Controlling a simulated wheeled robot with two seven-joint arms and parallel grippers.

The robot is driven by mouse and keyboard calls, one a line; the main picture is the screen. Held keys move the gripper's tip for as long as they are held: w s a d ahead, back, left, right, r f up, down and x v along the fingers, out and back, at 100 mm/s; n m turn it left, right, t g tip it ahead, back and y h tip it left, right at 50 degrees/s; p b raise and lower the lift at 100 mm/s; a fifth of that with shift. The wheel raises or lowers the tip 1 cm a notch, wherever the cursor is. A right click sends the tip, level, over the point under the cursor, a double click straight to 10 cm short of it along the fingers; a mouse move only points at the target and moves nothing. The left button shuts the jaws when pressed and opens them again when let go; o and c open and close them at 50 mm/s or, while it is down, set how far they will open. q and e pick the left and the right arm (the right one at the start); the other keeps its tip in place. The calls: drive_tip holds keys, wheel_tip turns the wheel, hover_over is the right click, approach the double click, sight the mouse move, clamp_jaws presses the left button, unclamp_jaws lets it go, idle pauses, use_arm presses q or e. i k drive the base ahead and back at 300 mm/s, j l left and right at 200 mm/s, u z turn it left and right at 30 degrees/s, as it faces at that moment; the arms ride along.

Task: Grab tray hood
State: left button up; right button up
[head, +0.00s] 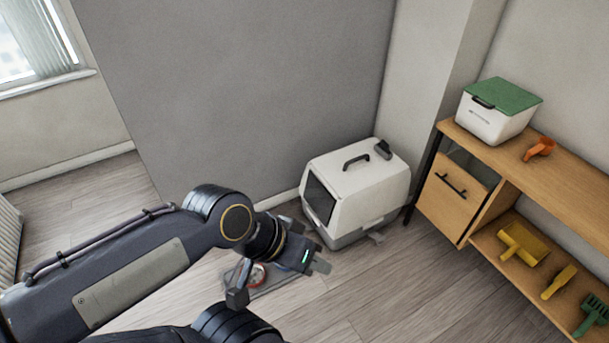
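The tray hood (350,189) is the white cover of the litter box by the wall corner. It has a dark top handle (355,160) and a dark front flap (320,200) facing left. It sits on the grey tray base (352,235). My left gripper (312,245) is in front of the box, nearer to me and low in the picture. Its fingers look apart, with nothing seen between them. It does not appear to touch the hood. My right gripper cannot be made out.
A wooden shelf (570,185) stands right of the box, bearing a white bin with a green lid (498,110) and an orange tool (538,149). Yellow and green tools lie below. A small red-rimmed bowl (259,275) is partly hidden by my arm. Floor is clear at lower right.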

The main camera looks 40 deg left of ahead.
sight(370, 183)
drive_tip(key=u, duration=0.85)
drive_tip(key=i+l+u, duration=0.4)
drive_tip(key=i, duration=0.3)
drive_tip(key=i+l+u, duration=0.35)
drive_tip(key=i, duration=0.3)
drive_tip(key=i+l+u, duration=0.4)
drive_tip(key=i+l, duration=0.2)
drive_tip(key=l, duration=0.1)
